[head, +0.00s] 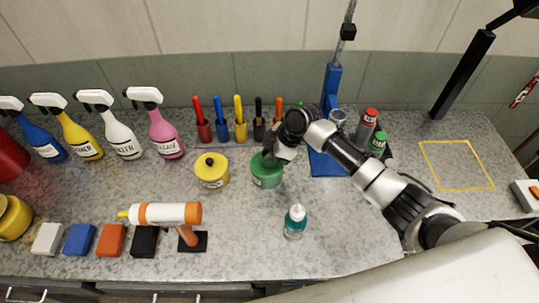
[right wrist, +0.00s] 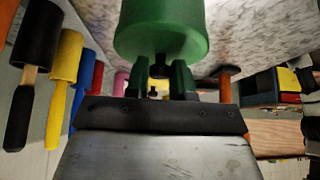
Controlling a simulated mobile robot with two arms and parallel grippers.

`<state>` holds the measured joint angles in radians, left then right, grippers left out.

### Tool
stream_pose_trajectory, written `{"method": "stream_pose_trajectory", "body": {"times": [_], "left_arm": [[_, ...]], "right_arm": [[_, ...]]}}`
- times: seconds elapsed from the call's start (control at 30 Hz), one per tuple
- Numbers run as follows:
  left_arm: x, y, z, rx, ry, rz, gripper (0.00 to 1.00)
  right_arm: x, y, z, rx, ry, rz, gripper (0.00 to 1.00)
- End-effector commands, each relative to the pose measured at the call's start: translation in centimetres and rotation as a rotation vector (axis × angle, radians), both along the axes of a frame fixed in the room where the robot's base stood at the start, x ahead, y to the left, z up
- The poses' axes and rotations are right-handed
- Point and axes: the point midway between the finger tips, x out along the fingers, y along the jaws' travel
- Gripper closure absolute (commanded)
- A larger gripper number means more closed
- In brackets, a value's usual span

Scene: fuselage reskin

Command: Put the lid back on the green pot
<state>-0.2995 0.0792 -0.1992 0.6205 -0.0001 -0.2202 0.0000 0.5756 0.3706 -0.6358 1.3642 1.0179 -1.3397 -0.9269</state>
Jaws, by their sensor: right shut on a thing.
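The green pot (head: 267,178) stands upright on the worktop, left of the blue stand. My right gripper (head: 271,157) is directly above it and covers part of its top. In the right wrist view the gripper (right wrist: 160,75) is shut on the black knob (right wrist: 160,62) of the green lid. The green body (right wrist: 160,28) fills the top middle of that view, close against the fingers. Lid and pot look like one green shape there, and I cannot tell whether the lid is fully seated. My left gripper is not in view.
A yellow pot (head: 211,173) with a black-knobbed lid stands just left. A blue stand (head: 329,161) and red- and green-capped cans are to the right. The front right worktop is clear.

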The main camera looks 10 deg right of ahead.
Motion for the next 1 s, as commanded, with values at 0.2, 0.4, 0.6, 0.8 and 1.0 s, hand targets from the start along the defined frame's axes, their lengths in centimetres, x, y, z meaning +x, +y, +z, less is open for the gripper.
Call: {"method": "stream_pose_trajectory", "body": {"times": [0.2, 0.4, 0.6, 0.8, 1.0], "left_arm": [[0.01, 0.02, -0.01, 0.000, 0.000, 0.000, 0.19], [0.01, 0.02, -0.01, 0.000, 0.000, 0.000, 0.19], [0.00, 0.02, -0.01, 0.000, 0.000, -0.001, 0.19], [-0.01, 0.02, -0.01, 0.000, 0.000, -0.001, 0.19], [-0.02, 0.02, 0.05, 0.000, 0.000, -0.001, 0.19]], "right_arm": [[0.00, -0.01, 0.00, 0.000, 0.000, 0.000, 0.70], [0.00, -0.01, 0.00, 0.000, 0.000, 0.000, 0.47], [-0.01, -0.02, -0.01, 0.000, 0.000, 0.000, 0.39], [-0.01, -0.01, 0.00, 0.000, 0.000, 0.000, 0.21], [0.00, -0.01, 0.06, 0.000, 0.000, 0.000, 0.21]]}}
